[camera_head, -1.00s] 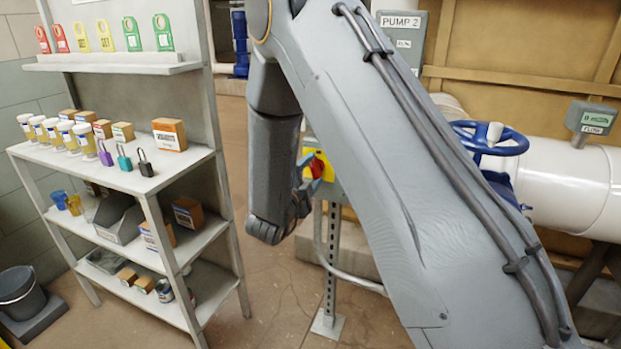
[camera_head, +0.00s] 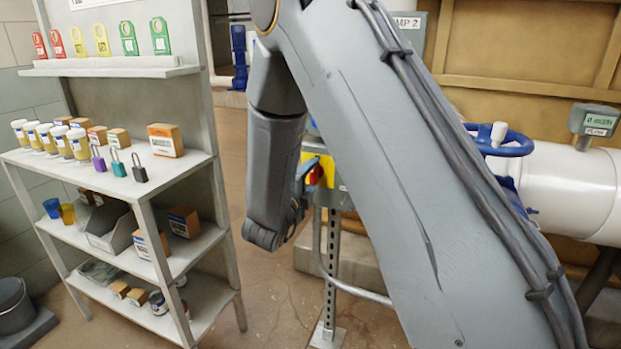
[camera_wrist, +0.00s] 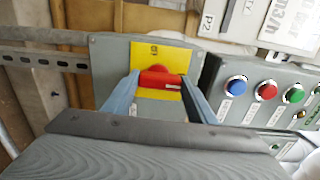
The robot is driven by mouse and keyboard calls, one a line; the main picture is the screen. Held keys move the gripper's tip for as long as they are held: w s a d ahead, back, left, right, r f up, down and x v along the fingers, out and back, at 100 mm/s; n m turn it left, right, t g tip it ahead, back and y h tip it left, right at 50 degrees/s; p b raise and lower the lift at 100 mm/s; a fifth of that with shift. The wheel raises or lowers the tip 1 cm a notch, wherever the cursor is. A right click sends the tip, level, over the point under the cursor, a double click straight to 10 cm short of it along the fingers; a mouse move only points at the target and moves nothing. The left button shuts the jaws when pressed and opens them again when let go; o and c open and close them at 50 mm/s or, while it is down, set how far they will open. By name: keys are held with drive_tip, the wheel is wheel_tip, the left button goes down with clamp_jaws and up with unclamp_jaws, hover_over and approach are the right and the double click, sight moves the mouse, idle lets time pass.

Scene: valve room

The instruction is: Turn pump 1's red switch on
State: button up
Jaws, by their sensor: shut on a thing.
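A red switch handle (camera_wrist: 158,78) sits on a yellow plate (camera_wrist: 172,56) on a grey box (camera_wrist: 110,55) in the wrist view. The handle lies roughly level in that picture. My gripper (camera_wrist: 162,82) has one blue-grey finger on each side of the handle and is shut on it. In the head view the red handle (camera_head: 316,174) and yellow plate (camera_head: 329,170) show partly behind my gripper (camera_head: 308,180) and arm. No pump 1 label is readable on the box.
A panel with blue, red and green buttons (camera_wrist: 266,90) is just right of the switch. A shelf (camera_head: 130,180) with locks, bottles and boxes stands left. A blue valve wheel (camera_head: 505,145) on a white pipe (camera_head: 570,180) is right. The floor between shelf and post is clear.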

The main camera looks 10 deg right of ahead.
drive_tip(key=shift+a, duration=0.1)
drive_tip(key=o, duration=1.1)
drive_tip(key=shift+c, duration=0.2)
drive_tip(key=b+v, duration=0.1)
drive_tip(key=v, duration=0.6)
drive_tip(key=shift+s+a, duration=0.2)
drive_tip(key=shift+s, duration=0.05)
